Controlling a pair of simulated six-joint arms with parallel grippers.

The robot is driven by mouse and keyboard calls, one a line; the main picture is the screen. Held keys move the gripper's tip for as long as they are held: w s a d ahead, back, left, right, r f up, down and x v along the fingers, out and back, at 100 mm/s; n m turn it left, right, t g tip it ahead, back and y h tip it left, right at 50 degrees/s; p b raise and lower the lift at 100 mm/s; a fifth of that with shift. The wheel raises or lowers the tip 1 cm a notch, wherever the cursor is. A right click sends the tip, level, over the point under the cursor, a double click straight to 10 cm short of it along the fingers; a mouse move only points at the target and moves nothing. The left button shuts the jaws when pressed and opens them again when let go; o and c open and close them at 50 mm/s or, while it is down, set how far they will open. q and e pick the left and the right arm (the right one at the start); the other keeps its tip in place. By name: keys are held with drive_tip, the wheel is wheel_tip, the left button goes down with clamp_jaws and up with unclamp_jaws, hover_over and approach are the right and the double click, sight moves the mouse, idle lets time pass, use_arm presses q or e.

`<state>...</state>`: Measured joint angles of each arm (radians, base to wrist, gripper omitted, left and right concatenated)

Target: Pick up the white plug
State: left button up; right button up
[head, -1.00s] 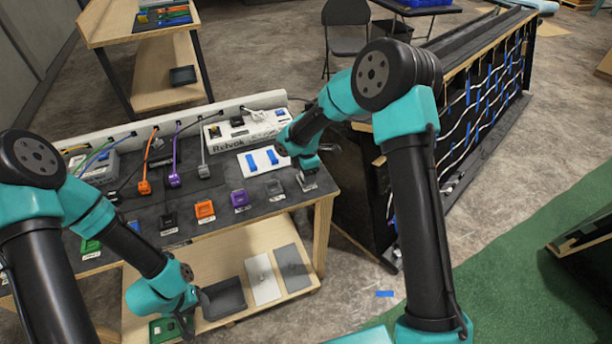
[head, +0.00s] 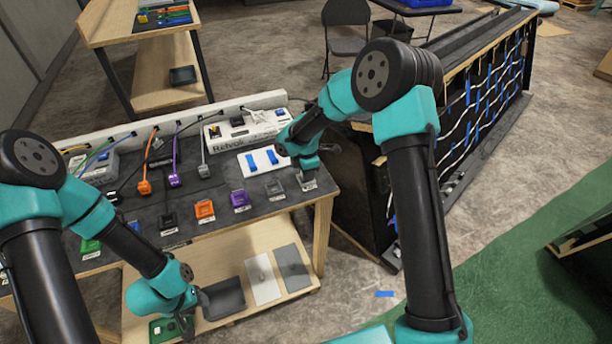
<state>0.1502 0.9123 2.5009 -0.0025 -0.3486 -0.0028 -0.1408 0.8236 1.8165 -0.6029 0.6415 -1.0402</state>
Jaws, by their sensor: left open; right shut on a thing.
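My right gripper (head: 309,167) points down at the right end of the dark tabletop, over the last spot in a row of coloured sockets. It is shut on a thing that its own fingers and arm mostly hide. This seems to be the white plug, but I cannot make out its shape or whether it is clear of the table. My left gripper (head: 187,322) is open and low at the front, above a green board (head: 160,328) on the lower shelf. I see nothing between its fingers.
The orange plug (head: 145,187), purple plug (head: 175,180) and grey plug (head: 204,171) lie on cables. In front are the black socket (head: 168,221), orange socket (head: 205,209), purple socket (head: 240,199) and grey socket (head: 274,187). A white power strip (head: 232,143) stands behind.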

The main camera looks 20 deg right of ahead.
drive_tip(key=shift+r, duration=0.1)
drive_tip(key=shift+r, duration=0.55)
drive_tip(key=shift+s+a+r, duration=0.1)
drive_tip(key=shift+s+r, duration=0.05)
drive_tip(key=shift+r, duration=0.45)
drive_tip(key=shift+s+r, duration=0.1)
drive_tip(key=shift+r, duration=0.45)
drive_tip(key=s+a+r, duration=0.1)
drive_tip(key=s+a, duration=0.3)
drive_tip(key=s, duration=1.1)
drive_tip(key=shift+r, duration=0.2)
drive_tip(key=shift+w+a, duration=0.1)
drive_tip(key=w+d+r+m, duration=0.3)
drive_tip(key=w+m, duration=0.2)
drive_tip(key=m, duration=0.6)
drive_tip(key=w+d+r+m, duration=0.3)
drive_tip(key=w+d+m, duration=0.1)
drive_tip(key=m, duration=0.7)
drive_tip(key=shift+w+r+m, duration=0.15)
drive_tip(key=shift+w+m, duration=0.25)
drive_tip(key=shift+w, duration=0.45)
